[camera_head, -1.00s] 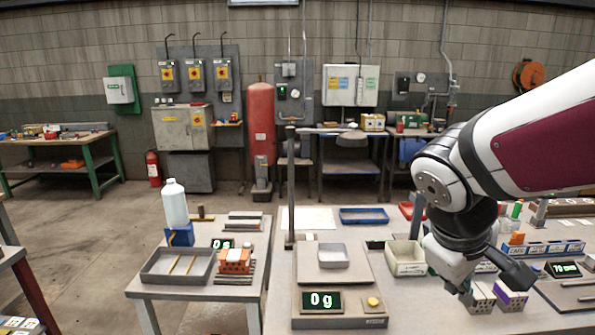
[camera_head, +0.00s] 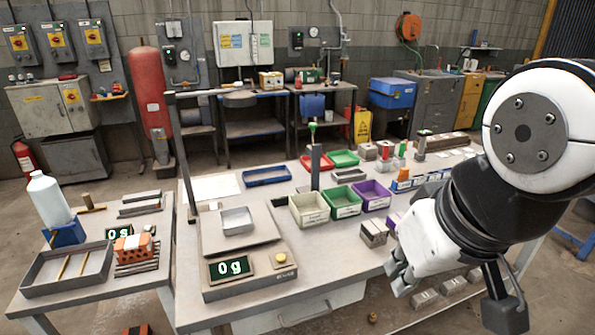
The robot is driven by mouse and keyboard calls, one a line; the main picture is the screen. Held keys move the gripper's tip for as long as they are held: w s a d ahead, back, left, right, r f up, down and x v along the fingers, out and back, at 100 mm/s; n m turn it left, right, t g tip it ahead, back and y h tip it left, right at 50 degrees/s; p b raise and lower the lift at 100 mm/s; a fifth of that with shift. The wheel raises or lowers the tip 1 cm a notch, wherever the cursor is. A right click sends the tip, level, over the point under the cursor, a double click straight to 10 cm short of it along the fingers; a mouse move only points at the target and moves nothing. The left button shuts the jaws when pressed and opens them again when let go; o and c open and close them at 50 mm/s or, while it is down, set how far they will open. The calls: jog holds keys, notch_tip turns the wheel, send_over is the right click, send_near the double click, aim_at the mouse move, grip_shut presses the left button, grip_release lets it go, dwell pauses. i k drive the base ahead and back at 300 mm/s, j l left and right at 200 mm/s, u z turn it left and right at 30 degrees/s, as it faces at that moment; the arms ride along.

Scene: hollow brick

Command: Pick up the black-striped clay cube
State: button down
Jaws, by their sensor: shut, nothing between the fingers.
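A small greyish block with dark marks on its front (camera_head: 374,234) sits on the long table, left of my wrist. I cannot tell whether it is the black-striped clay cube. Another block with a purple side (camera_head: 393,222) stands just behind it, partly covered by my arm.
A scale (camera_head: 245,232) reading 0 g stands at the table's left. Cream (camera_head: 309,208), green (camera_head: 341,202) and purple (camera_head: 370,195) bins and a dark post (camera_head: 315,165) stand mid-table. Several pale blocks (camera_head: 425,298) lie near the front right. A side table (camera_head: 100,300) holds an orange brick (camera_head: 133,243).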

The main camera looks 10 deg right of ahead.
aim_at(374, 233)
jog(key=z, duration=0.45)
jog(key=i+j+z, duration=0.15)
jog(key=j, duration=0.2)
jog(key=i+j+z, duration=0.2)
jog(key=j, duration=0.15)
jog(key=i+j+z, duration=0.15)
jog(key=j, duration=0.25)
jog(key=k, duration=0.05)
